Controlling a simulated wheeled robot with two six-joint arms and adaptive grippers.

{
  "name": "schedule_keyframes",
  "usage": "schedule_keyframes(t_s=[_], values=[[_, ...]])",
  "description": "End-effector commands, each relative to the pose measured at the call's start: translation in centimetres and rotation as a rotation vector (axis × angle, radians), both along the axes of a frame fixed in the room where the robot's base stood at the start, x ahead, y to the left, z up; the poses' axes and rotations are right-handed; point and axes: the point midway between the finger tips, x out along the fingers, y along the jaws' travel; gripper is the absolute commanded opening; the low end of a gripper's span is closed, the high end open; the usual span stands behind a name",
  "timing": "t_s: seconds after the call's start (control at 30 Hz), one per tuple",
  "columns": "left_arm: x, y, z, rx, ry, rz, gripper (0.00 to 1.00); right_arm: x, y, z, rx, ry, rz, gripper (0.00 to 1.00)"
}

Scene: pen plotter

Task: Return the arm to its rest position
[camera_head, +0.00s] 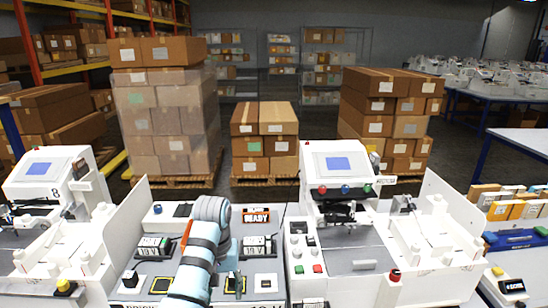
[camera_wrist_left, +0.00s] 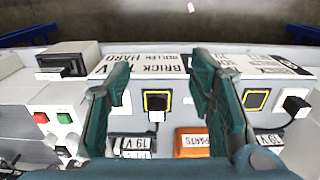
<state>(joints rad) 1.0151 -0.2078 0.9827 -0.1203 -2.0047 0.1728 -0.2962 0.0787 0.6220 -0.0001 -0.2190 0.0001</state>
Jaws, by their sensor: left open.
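My left arm (camera_head: 202,250) reaches in from the bottom of the head view, over the grey-and-white panel (camera_head: 262,278) between two machines. Its wrist bends at the top, and I cannot make out its fingertips there. In the left wrist view my left gripper (camera_wrist_left: 161,66) is open, its two green fingers apart with nothing between them. My right gripper is not in view.
A white machine with a blue screen (camera_head: 338,165) stands right of my arm; another (camera_head: 45,170) stands left. Stacked cartons (camera_head: 265,128) stand behind.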

Motion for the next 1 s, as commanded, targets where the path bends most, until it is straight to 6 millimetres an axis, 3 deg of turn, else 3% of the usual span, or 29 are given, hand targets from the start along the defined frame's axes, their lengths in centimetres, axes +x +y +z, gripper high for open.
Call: schedule_keyframes(t_s=[0.27, 0.47, 0.67, 0.77, 0.87, 0.97, 1.0], values=[[-0.4, 0.6, -5.1, -0.007, -0.002, 0.0, 0.49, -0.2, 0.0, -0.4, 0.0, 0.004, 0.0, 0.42], [-1.2, 1.2, -10.1, -0.012, -0.006, -0.002, 0.49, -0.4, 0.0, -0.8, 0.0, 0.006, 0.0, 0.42], [-3.6, 2.5, -18.7, -0.014, -0.013, 0.0, 0.49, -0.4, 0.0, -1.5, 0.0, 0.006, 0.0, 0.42], [-6.1, 3.5, -24.2, -0.015, -0.018, -0.001, 0.49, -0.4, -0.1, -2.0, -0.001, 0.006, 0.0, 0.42], [-10.1, 4.8, -30.9, -0.012, -0.024, -0.002, 0.49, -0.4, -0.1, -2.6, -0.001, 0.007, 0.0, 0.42], [-16.8, 6.8, -38.7, 0.0, -0.03, -0.007, 0.49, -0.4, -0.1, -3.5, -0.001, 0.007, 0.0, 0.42], [-20.2, 7.7, -41.7, 0.007, -0.037, -0.01, 0.49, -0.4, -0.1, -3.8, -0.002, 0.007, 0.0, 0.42]])
